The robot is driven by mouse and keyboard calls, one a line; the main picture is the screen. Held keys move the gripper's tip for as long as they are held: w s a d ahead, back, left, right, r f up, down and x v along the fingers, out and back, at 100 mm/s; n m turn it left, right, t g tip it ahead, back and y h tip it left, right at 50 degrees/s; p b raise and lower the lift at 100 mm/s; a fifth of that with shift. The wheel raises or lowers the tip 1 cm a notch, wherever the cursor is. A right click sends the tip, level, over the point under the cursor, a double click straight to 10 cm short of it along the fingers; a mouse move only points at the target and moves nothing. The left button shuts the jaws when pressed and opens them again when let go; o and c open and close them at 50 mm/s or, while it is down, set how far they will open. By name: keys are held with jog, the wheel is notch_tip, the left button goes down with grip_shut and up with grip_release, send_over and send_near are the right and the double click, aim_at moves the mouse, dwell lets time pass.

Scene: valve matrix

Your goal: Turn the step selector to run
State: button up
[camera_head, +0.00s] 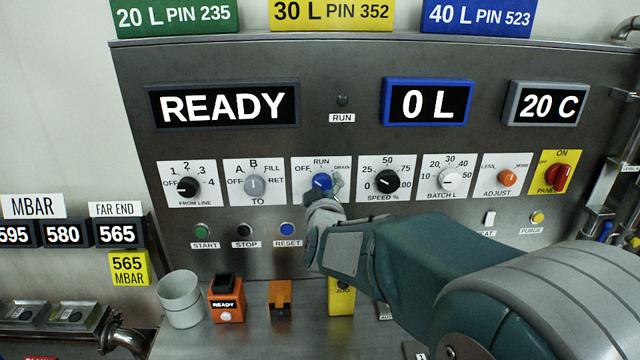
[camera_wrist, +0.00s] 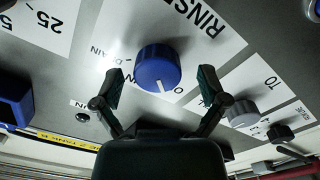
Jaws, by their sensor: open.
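The step selector is a blue knob (camera_head: 321,182) on a white plate marked RUN at the top and DRAIN at the right. Its white pointer line leans to the left side of the plate, away from RUN. In the wrist view, the blue knob (camera_wrist: 158,66) shows large, its pointer toward a partly hidden mark starting with O. My gripper (camera_wrist: 162,88) is open, with one finger on each side of the knob, and no clear contact shows. In the head view, my gripper (camera_head: 333,187) covers the plate's lower part.
The TO knob (camera_head: 254,186) is close on the left and the SPEED knob (camera_head: 387,182) on the right. Below are the START (camera_head: 202,230), STOP (camera_head: 244,229) and RESET (camera_head: 287,229) buttons. A grey cup (camera_head: 181,300) and orange boxes stand on the ledge.

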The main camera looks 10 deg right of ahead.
jog(key=shift+w+d, duration=0.15)
jog(key=shift+w, duration=0.6)
jog(key=c, duration=1.2)
jog(key=shift+o, duration=0.2)
jog(key=shift+m, duration=0.3)
jog(key=m, duration=0.9)
jog(key=shift+s+f, duration=0.1)
